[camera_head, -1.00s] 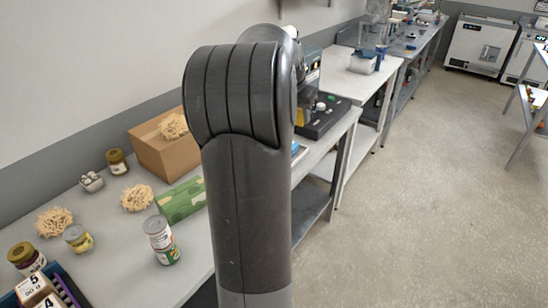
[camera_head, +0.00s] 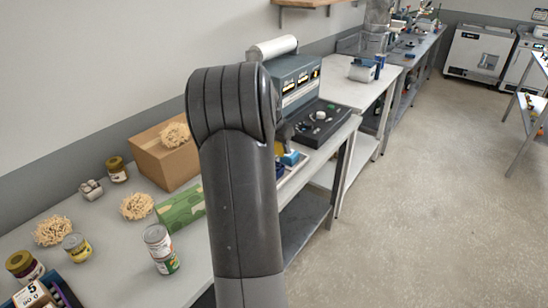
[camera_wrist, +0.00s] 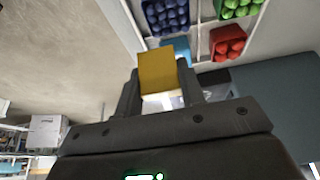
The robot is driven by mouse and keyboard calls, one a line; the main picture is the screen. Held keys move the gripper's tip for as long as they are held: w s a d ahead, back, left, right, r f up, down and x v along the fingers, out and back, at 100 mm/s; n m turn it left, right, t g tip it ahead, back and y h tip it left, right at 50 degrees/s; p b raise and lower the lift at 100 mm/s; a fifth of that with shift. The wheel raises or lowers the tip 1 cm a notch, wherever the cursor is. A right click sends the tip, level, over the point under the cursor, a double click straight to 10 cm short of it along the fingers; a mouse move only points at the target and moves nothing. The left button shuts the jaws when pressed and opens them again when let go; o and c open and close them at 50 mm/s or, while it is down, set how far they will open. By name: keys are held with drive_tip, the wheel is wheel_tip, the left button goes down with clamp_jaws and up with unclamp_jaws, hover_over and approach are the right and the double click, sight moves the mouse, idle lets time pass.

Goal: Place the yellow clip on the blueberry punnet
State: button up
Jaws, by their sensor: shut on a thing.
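In the wrist view, my gripper (camera_wrist: 160,88) is shut on the yellow clip (camera_wrist: 157,68), which stands out beyond the fingertips. The blueberry punnet (camera_wrist: 166,17), full of dark blue berries, is at the top of the wrist view, beyond the clip. The clip looks apart from it, though the exact gap cannot be told.
A punnet of red fruit (camera_wrist: 228,44) and one of green fruit (camera_wrist: 238,8) share the pale tray. A light blue object (camera_wrist: 181,46) lies near the clip. In the head view, a grey machine (camera_head: 296,80) and a cardboard box (camera_head: 165,158) stand on the bench.

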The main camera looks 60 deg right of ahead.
drive_tip(key=shift+w+a+f, duration=0.1)
drive_tip(key=shift+w+f, duration=0.3)
drive_tip(key=shift+w, duration=0.2)
drive_tip(key=shift+w+a+f, duration=0.1)
drive_tip(key=shift+w+f, duration=0.3)
drive_tip(key=shift+w, duration=0.15)
drive_tip(key=shift+f, duration=1.85)
drive_tip(key=shift+f, duration=0.2)
drive_tip(key=o, duration=1)
drive_tip(key=shift+d, duration=0.1)
drive_tip(key=shift+c, duration=0.2)
drive_tip(key=v, duration=1.2)
drive_tip(key=shift+r, duration=0.2)
